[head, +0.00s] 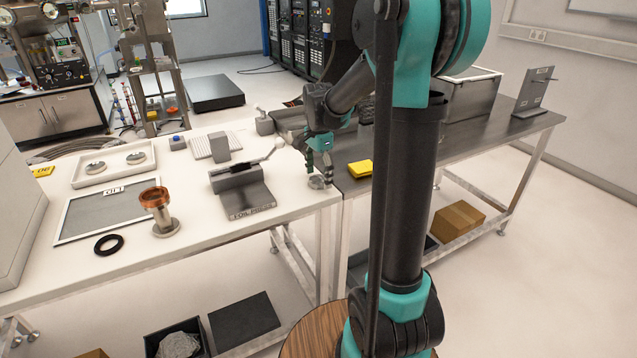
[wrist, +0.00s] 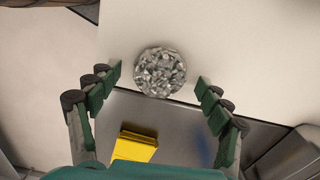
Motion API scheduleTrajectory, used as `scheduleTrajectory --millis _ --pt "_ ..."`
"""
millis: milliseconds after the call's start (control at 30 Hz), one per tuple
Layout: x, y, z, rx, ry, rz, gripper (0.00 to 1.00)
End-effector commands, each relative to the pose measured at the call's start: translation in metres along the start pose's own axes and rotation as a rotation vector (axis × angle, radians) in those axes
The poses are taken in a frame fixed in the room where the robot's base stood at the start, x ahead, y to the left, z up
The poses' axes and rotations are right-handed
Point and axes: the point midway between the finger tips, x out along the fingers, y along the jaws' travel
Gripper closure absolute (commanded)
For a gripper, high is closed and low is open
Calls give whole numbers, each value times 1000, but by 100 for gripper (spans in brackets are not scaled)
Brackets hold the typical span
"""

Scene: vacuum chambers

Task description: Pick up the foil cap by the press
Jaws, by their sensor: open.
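The foil cap (wrist: 160,72) is a round, crinkled silver disc on the white tabletop near its edge. In the head view the foil cap (head: 318,182) lies to the right of the foil press (head: 242,189), a grey block with a lever handle. My gripper (head: 319,168) is above the cap, pointing down. In the wrist view my gripper (wrist: 158,80) is open, with one green-padded finger on each side of the cap. Gaps show between both fingertips and the cap. The exact height of the fingertips over the table cannot be told.
A yellow item (head: 360,168) lies on the adjoining grey table, close to the gripper, and shows in the wrist view (wrist: 135,147). A metal flange piece with a copper top (head: 156,200), a black ring (head: 109,244) and a white-framed mat (head: 103,213) are left of the press.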

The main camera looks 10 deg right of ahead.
Motion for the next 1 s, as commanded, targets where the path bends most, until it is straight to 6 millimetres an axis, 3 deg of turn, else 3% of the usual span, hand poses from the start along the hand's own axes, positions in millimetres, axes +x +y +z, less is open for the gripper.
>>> scheduleTrajectory --millis 233,533,1000 --pt "2 0 0 0 0 0 22" --pt "2 0 0 0 0 0 58" --pt "-1 0 0 0 0 0 59"
